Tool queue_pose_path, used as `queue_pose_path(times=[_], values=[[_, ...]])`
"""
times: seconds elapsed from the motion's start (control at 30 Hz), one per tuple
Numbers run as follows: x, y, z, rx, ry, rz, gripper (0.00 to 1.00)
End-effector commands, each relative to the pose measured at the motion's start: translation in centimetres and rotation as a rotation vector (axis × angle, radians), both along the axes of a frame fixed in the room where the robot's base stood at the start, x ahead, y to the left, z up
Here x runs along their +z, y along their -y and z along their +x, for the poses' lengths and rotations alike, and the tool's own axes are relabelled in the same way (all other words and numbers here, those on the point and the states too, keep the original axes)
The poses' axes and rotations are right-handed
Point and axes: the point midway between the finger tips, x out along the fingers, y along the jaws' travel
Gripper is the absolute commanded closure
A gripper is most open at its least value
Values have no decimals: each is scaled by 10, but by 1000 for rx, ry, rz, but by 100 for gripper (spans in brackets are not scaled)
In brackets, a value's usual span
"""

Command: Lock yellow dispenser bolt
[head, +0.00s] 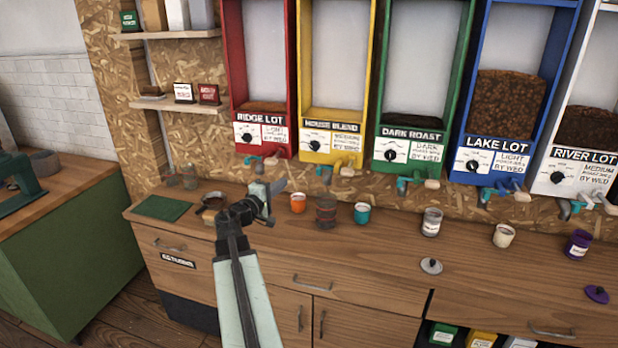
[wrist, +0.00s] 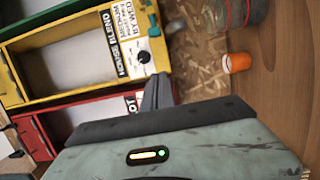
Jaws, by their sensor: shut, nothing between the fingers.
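The yellow dispenser (head: 331,122), labelled HOUSE BLEND, hangs on the wall between the red and green ones. Its small teal and wooden outlet fitting (head: 325,168) shows at its bottom edge. I cannot make out the bolt's position there. My gripper (head: 281,186) is shut and empty, in front of the wall below the red dispenser and left of the yellow fitting, apart from it. In the wrist view my gripper's fingers (wrist: 158,92) point toward the yellow dispenser's front panel (wrist: 132,52), which appears turned sideways.
An orange cup (head: 298,203), a dark canister (head: 326,212) and a teal cup (head: 361,213) stand on the wooden counter (head: 390,257) under the dispensers. The red dispenser (head: 263,134) is left, the green dispenser (head: 407,151) right. A green mat (head: 161,208) lies at the counter's left.

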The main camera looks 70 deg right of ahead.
Motion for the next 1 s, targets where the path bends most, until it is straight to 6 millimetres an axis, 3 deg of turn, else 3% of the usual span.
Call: queue_pose_path(times=[0.37, 0.83, 1.0], values=[[1, 7, -1, -2, 0, 0, 100], [0, 102, -18, -5, 1, 1, 100], [0, 99, -48, -4, 1, 1, 100]])
